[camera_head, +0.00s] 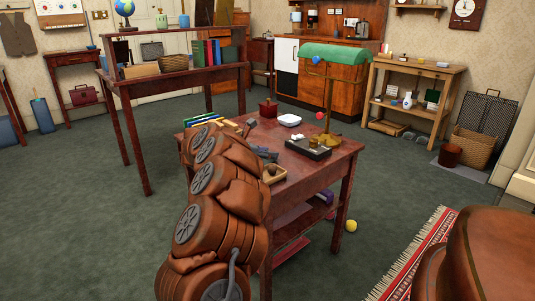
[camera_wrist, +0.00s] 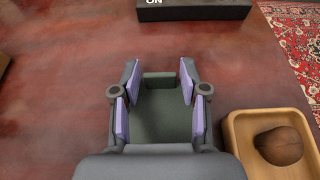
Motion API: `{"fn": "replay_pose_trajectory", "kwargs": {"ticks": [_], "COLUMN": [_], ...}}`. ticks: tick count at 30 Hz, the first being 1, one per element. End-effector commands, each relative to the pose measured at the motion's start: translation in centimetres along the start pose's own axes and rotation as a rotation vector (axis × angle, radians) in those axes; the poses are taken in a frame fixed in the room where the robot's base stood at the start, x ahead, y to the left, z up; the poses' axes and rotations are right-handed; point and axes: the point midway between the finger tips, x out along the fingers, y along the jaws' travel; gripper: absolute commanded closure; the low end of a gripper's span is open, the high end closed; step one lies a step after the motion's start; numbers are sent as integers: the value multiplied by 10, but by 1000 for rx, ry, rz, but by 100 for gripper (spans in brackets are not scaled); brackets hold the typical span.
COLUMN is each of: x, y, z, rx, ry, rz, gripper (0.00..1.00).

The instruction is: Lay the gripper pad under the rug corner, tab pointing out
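My gripper (camera_wrist: 160,85) has lavender finger pads and hangs over the red-brown table (camera_wrist: 60,90). The fingers are spread apart. A dark grey-green flat piece (camera_wrist: 163,115) with a small raised block at its far end shows between them. It may be the gripper pad, but I cannot tell for sure, nor whether the fingers touch it. The red patterned rug (camera_head: 418,258) with pale fringe lies on the floor to the right of the table; part of it shows in the wrist view (camera_wrist: 298,40). My arm covers much of the near table in the head view.
A wooden tray (camera_wrist: 235,135) with a brown round thing is right of my gripper. A black box (camera_wrist: 195,10) marked ON lies ahead. A stand with green cloth (camera_head: 335,53) rises behind. A yellow ball (camera_head: 351,225) lies on the floor. A brown rounded seat (camera_head: 490,250) is near the rug.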

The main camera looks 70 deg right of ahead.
Motion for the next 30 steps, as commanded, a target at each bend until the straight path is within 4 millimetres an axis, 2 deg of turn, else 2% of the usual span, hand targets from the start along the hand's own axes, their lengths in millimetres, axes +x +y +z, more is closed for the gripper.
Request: {"fn": "replay_pose_trajectory", "kwargs": {"ticks": [3, 15, 20, 30], "x": [0, -3, -26, -90], "y": [0, 0, 2, 2], "z": [0, 4, 5, 4], "rx": [0, 0, 0, -1], "ry": [0, 0, 0, 1], "rz": [0, 0, 5, 5], "gripper": [44, 44, 44, 44]}}
